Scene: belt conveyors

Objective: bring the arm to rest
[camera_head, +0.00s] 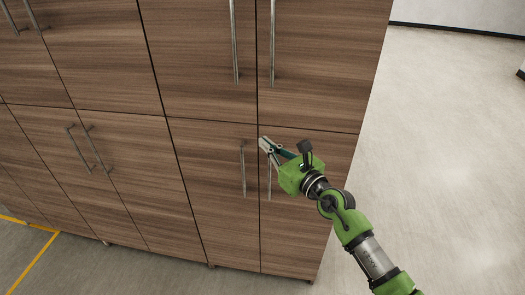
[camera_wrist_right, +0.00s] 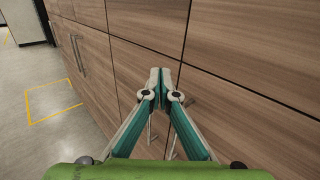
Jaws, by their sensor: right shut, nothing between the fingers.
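My right arm (camera_head: 370,256) comes in from the lower right in the head view. Its green gripper (camera_head: 264,143) points up and left, in front of the wooden cabinet (camera_head: 205,70). In the right wrist view the right gripper's fingers (camera_wrist_right: 160,78) meet at the tips, shut with nothing between them. The fingertips are near the upper part of the lower doors, by two vertical metal handles; I cannot tell whether they touch the cabinet. The left handle (camera_head: 243,170) shows whole, and the right handle is partly behind the gripper. My left gripper is not in view.
The cabinet fills the left and middle, with all visible doors closed. Its long handles (camera_head: 234,40) stick out above. Open grey floor (camera_head: 450,130) lies to the right.

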